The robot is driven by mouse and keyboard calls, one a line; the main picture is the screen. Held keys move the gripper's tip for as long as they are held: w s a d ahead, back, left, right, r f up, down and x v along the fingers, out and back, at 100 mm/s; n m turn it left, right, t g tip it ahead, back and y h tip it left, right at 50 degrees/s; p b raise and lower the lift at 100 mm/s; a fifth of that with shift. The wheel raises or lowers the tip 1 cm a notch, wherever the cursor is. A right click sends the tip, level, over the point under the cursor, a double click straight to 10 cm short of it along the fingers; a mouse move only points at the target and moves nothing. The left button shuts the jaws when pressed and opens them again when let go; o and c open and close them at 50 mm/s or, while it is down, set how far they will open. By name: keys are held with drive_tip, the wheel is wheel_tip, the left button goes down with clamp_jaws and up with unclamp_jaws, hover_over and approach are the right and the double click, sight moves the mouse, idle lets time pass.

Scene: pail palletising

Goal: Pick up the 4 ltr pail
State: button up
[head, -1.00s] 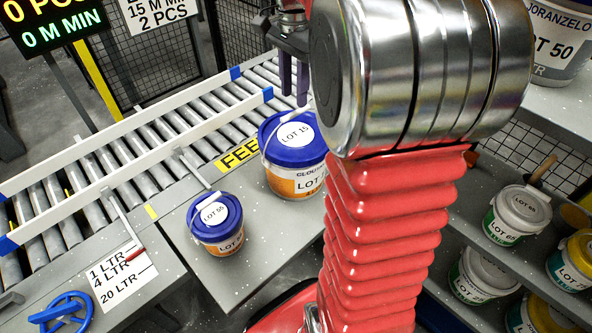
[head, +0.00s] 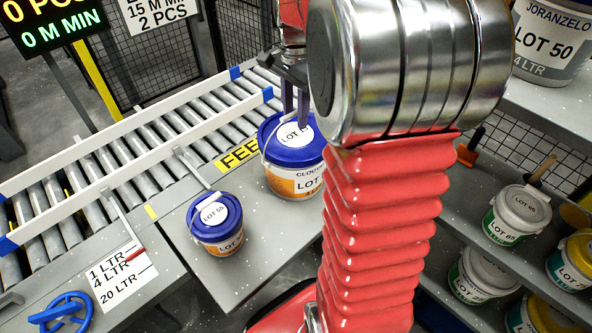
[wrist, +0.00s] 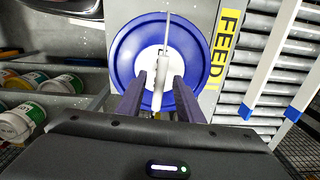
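A white pail with a blue lid and an orange band, marked LOT 15 in part, (head: 295,176) stands on the grey table by the FEED sign. Its size print is too small to read. My gripper (head: 295,108) is above it, fingers pointing down over the lid. In the wrist view the blue lid (wrist: 128,58) fills the centre, with a white bail handle across it. There my gripper (wrist: 165,80) has its two dark fingers apart, with the handle's white grip (wrist: 152,82) seen between and beside them. Contact cannot be told.
A smaller blue-lidded pail (head: 216,224) stands left on the same table. A roller conveyor (head: 130,150) with white guide rails runs behind. Shelves at right hold several pails, including a large LOT 50 pail (head: 552,45). A blue handwheel (head: 62,312) is at lower left.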

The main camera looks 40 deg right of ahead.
drive_tip(key=shift+f, duration=0.3)
drive_tip(key=shift+c, duration=0.4)
clamp_jaws()
drive_tip(key=shift+r, duration=0.15)
idle(1.0)
